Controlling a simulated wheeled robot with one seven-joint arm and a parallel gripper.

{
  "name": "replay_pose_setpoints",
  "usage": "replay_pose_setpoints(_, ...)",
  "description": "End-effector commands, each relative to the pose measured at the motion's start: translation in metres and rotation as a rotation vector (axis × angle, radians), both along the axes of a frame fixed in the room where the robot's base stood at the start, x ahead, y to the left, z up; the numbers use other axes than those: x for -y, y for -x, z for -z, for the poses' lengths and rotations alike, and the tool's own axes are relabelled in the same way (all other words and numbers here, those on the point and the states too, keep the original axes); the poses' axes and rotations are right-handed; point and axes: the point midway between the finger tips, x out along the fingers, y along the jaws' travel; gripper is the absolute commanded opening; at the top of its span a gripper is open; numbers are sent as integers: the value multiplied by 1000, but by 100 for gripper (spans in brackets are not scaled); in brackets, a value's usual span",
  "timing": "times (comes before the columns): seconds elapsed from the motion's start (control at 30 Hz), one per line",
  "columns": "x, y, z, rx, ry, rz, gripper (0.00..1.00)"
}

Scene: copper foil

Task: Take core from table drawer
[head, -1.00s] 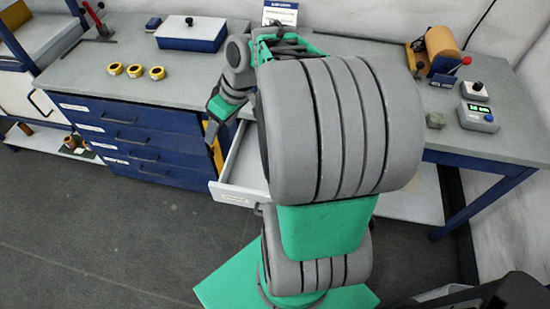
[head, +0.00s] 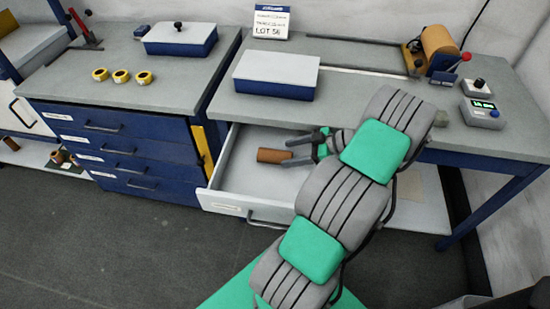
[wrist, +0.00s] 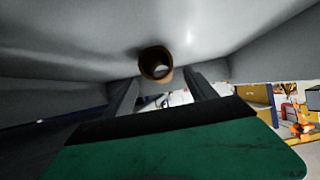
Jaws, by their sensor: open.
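The table drawer (head: 232,185) is pulled open under the right-hand table. A brown cylindrical core (head: 273,156) lies on its side on the drawer floor. In the wrist view the core (wrist: 155,63) shows its round hollow end, ahead of my fingers. My gripper (head: 288,153) is inside the drawer at the right end of the core. Its two fingers are apart, and in the wrist view the gripper (wrist: 163,92) has nothing held between them. The head view does not show clearly whether a fingertip touches the core.
A blue box with a white lid (head: 276,76) stands on the table above the drawer. A blue drawer cabinet (head: 120,150) adjoins on the left. A roll machine (head: 438,50) and a control box (head: 482,113) stand at the table's right.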

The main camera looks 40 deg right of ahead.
Motion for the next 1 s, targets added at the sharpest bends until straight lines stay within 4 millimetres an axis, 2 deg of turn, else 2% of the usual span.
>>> replay_pose_setpoints(0.4, -32, -40, 26, -1, 0, -1, 66)
replay_pose_setpoints(0.63, -33, -42, 28, -2, 2, 1, 66)
replay_pose_setpoints(1.0, -33, -42, 28, -2, 2, 0, 36)
